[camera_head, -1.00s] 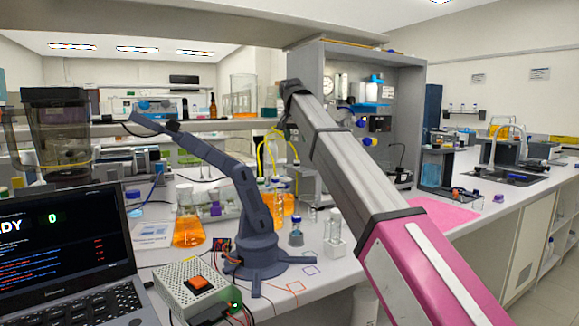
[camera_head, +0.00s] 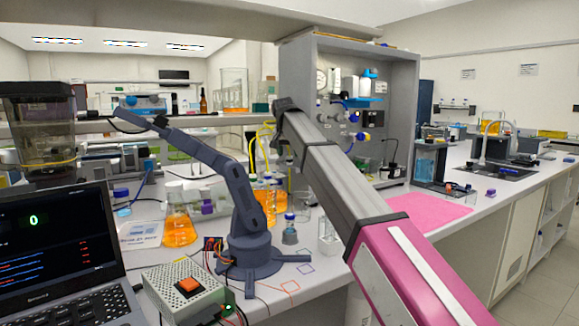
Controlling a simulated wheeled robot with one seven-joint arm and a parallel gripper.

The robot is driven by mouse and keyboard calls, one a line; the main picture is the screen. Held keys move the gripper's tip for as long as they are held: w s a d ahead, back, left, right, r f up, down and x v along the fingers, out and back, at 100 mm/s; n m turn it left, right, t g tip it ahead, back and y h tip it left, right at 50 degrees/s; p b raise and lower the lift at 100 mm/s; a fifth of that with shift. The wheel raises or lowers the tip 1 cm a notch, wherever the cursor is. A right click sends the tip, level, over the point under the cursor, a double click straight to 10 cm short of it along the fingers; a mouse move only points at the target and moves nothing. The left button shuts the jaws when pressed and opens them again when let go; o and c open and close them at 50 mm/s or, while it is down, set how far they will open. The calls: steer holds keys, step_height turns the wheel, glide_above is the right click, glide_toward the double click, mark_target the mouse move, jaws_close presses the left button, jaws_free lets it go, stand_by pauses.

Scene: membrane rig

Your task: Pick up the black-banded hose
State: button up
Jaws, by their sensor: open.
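My arm reaches from the lower right to the centre, its dark wrist end in front of the grey membrane rig (camera_head: 297,62). My gripper (camera_head: 283,147) is only partly visible below the wrist, small and dark, and holds nothing that I can see. Yellow hoses (camera_head: 252,150) loop above the orange flasks, just left of my gripper. A dark hose or cable (camera_head: 392,150) curves at the rig's lower right.
A blue-grey desktop robot arm (camera_head: 247,215) stands left of my arm. A pink mat (camera_head: 430,211) lies clear at right.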

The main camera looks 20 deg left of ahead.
steer(key=shift+x, duration=1.15)
steer(key=c, duration=1.1)
steer(key=shift+o, duration=0.2)
steer(key=shift+r, duration=0.1)
